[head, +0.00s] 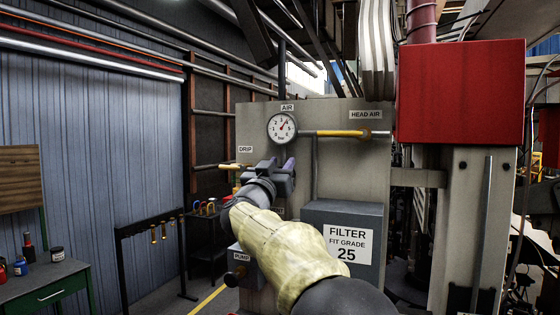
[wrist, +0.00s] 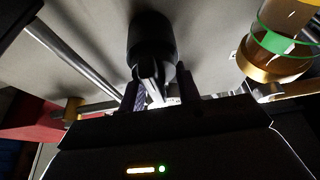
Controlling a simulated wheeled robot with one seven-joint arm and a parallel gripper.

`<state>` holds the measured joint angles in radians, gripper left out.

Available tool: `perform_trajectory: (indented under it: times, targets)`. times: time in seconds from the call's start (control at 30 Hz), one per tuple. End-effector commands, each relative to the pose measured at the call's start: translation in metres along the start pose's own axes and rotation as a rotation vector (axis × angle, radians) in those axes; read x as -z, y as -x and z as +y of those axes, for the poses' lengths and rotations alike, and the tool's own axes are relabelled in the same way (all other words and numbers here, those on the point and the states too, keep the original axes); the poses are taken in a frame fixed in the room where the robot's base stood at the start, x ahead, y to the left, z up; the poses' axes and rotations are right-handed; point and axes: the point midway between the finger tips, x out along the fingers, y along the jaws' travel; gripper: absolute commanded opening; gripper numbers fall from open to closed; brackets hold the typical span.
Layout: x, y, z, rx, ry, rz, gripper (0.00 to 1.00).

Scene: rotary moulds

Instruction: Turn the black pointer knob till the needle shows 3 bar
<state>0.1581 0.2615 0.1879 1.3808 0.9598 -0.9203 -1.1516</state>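The round white gauge (head: 281,127) sits under the AIR label on the grey panel in the head view. Its red needle points up and to the right; the numbers are too small to read surely. My gripper (head: 279,168) is just below the gauge, in front of the panel, and hides the knob in the head view. In the wrist view a black knob-like cylinder (wrist: 150,40) stands ahead, with a paler narrow part at its lower end. My gripper's fingers (wrist: 162,92) are apart, on either side of that part; contact is not clear.
A yellow-sleeved pipe (head: 345,133) runs right of the gauge. A grey FILTER box (head: 320,210) stands at lower right of my gripper. A brown cylinder with a green band (wrist: 275,45) is close on the right in the wrist view. A red box (head: 460,90) is at upper right.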

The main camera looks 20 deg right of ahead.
Motion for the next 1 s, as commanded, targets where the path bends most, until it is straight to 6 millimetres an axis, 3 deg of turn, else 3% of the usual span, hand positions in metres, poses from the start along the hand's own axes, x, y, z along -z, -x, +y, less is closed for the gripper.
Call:
perform_trajectory:
  times: [0.23,0.4,1.0]
  targets:
    - [-0.0004,-0.0001,-0.0001,0.000,0.000,0.000,0.31]
    - [-0.0009,0.0001,-0.0003,0.001,0.001,-0.001,0.00]
    - [-0.0038,-0.0002,-0.0042,0.040,0.092,-0.010,0.00]
